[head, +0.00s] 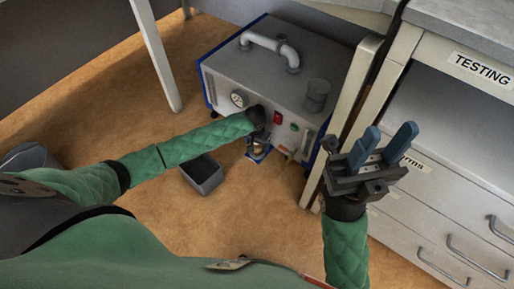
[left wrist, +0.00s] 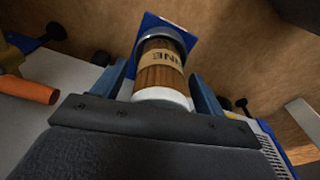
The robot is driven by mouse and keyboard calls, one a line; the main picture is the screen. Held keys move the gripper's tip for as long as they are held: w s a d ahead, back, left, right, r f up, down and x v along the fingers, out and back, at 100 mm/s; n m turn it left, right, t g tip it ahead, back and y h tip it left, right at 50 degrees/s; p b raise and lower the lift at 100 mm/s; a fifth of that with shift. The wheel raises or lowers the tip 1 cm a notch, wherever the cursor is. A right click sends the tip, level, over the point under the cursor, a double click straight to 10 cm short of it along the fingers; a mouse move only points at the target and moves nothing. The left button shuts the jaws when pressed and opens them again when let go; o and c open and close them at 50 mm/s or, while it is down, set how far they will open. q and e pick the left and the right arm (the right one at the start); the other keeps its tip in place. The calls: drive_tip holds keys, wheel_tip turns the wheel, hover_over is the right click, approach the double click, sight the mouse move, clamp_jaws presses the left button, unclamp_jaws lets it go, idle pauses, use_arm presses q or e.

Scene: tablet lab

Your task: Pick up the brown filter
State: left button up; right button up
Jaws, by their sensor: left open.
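The brown filter (left wrist: 160,65) is a brown cylinder with a tan lettered label, a dark ring at one end and a white end nearer the wrist. In the left wrist view it lies between the blue fingers of my left gripper (left wrist: 160,85), which are open, with a finger on either side; I cannot tell if either touches it. In the head view my left gripper (head: 258,121) is at the front of the machine, and the filter (head: 260,141) shows small and partly hidden below it. My right gripper (head: 384,147) is open and empty, in front of the drawers.
The grey machine (head: 245,72) with a blue frame, gauge and pipe handle stands on the brown floor. A grey open bin (head: 203,174) is left of the filter. A white table leg (head: 154,55) and the drawer cabinet (head: 437,150) flank the machine.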

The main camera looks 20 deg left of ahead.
use_arm(q)
drive_tip(key=shift+f, duration=0.1)
drive_tip(key=shift+c, duration=0.4)
drive_tip(key=c, duration=1.1)
drive_tip(key=shift+o, duration=0.2)
